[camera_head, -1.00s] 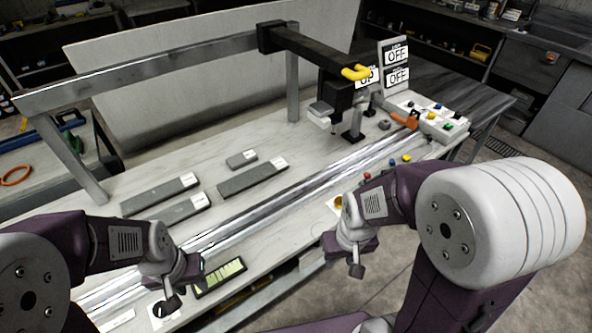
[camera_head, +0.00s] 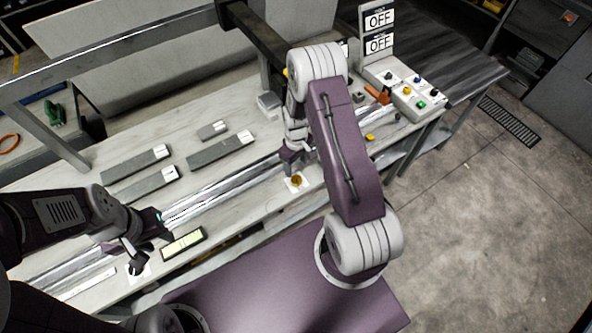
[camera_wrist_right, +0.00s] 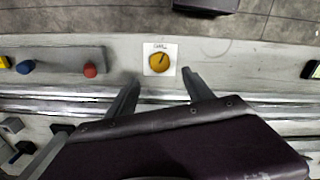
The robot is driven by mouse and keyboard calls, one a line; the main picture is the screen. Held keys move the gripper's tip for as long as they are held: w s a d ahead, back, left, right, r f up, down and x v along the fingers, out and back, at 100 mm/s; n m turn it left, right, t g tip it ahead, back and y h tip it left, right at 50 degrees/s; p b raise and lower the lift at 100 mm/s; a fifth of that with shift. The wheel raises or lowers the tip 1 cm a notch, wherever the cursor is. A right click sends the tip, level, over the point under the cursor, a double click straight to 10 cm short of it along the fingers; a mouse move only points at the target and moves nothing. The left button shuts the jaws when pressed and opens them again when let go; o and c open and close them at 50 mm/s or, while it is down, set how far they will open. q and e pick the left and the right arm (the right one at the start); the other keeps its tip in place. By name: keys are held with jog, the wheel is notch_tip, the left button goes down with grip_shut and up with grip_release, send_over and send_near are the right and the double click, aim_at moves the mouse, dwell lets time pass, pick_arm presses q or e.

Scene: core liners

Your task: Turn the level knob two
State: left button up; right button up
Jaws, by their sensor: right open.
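A yellow round knob (camera_head: 296,181) with a dark pointer mark sits on a white square plate at the front edge of the bench. In the right wrist view the knob (camera_wrist_right: 159,62) lies just beyond and between my fingertips, its small label too blurred to read surely. My right gripper (camera_wrist_right: 160,80) is open, fingers apart, not touching the knob. In the head view my right gripper (camera_head: 291,162) is just behind the knob. My left gripper (camera_head: 140,250) is at the bench's front left, near a dark knob on another white plate; its jaw opening is unclear.
Metal rails (camera_head: 215,197) run along the bench behind the knob. Red and blue buttons (camera_wrist_right: 90,70) are to its left in the wrist view. A control box (camera_head: 418,101) stands at right below OFF signs (camera_head: 379,18). Grey bars (camera_head: 220,150) lie on the bench.

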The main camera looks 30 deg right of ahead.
aim_at(296, 179)
jog(key=shift+d+f, duration=0.15)
jog(key=shift+f, duration=0.2)
jog(key=f+p, duration=0.1)
jog(key=f, duration=0.6)
jog(key=shift+a+f+p, duration=0.2)
jog(key=shift+f+p, duration=0.05)
jog(key=shift+p, duration=0.15)
jog(key=shift+d+f, duration=0.1)
jog(key=shift+f, duration=0.45)
grip_shut()
jog(key=shift+w+f+m+b, duration=0.1)
jog(key=shift+f+m+b, duration=0.15)
jog(key=shift+m+b, duration=0.8)
jog(key=shift+r+m+b, duration=0.15)
jog(key=shift+m+b, duration=0.35)
jog(key=shift+m, duration=0.75)
jog(key=shift+r+m, duration=0.15)
jog(key=shift+m, duration=0.15)
